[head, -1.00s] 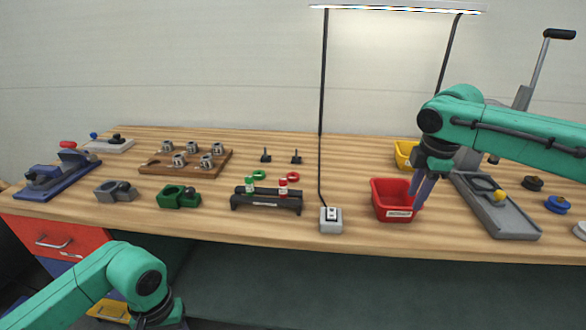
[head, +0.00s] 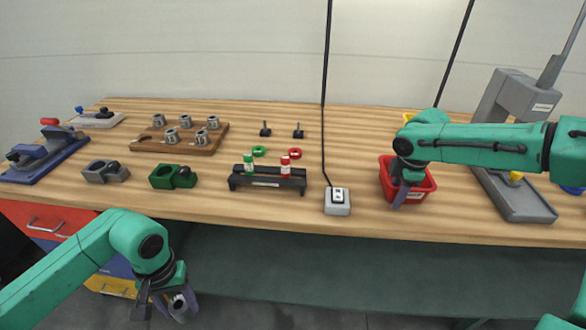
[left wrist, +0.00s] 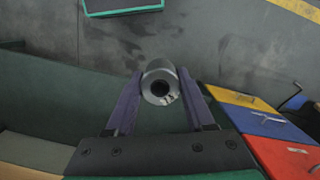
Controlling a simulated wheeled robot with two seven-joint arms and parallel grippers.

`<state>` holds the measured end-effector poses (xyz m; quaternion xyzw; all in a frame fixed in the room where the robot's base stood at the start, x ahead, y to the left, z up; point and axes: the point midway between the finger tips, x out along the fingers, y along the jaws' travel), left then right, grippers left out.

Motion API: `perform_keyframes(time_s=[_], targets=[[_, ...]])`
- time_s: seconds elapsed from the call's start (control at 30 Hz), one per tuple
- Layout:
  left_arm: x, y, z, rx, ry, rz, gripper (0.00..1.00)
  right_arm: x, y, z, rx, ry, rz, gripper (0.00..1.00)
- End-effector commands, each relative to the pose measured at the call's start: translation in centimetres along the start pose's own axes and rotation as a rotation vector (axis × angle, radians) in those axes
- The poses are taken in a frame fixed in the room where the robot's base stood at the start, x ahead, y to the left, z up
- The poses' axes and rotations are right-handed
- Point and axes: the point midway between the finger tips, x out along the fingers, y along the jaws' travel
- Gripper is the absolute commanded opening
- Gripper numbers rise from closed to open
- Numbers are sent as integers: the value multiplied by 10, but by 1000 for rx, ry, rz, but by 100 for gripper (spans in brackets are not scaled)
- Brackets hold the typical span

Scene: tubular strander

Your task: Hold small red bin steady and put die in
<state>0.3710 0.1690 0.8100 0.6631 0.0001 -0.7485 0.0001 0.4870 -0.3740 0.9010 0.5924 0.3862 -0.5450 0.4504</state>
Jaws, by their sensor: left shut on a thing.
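The small red bin (head: 427,187) stands near the front edge of the bench, at the right in the head view. My right gripper (head: 401,194) is at the bin's near left side, with a finger in front of its wall. The arm hides part of the bin, and I cannot tell whether the jaws are closed on the rim. My left gripper (head: 166,306) is shut on a grey metal die (head: 180,303), in front of and below the bench edge. In the left wrist view the die (left wrist: 160,84) is a cylinder with a dark bore, between the two fingers.
A wooden board (head: 180,140) with several similar dies lies at the back left. A black rack (head: 267,180) with red and green pieces and a grey switch box (head: 337,202) stand left of the bin. A grey machine (head: 515,197) stands right of it. Coloured drawers (head: 50,228) are below.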

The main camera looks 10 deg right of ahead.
Motion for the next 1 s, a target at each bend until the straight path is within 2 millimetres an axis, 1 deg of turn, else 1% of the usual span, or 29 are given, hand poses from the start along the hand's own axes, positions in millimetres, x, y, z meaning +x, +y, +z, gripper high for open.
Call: perform_keyframes(time_s=[0.17, 0.2, 0.27, 0.3, 1.0], targets=[[-1, 0, 0, 0, 1, 1, 0, 0, 0, 0, 0, 0, 1, 40], [-1, 0, 0, 0, 1, 1, 0, 0, 0, 0, 0, 0, 1, 32], [-1, 0, 0, 0, 1, 1, 0, 0, 0, 0, 0, 0, 1, 9], [-1, 0, 0, 0, 1, 1, 0, 0, 0, 0, 0, 0, 1, 0], [-1, 0, 0, 0, 1, 1, 0, 0, 0, 0, 0, 0, 1, 0]])
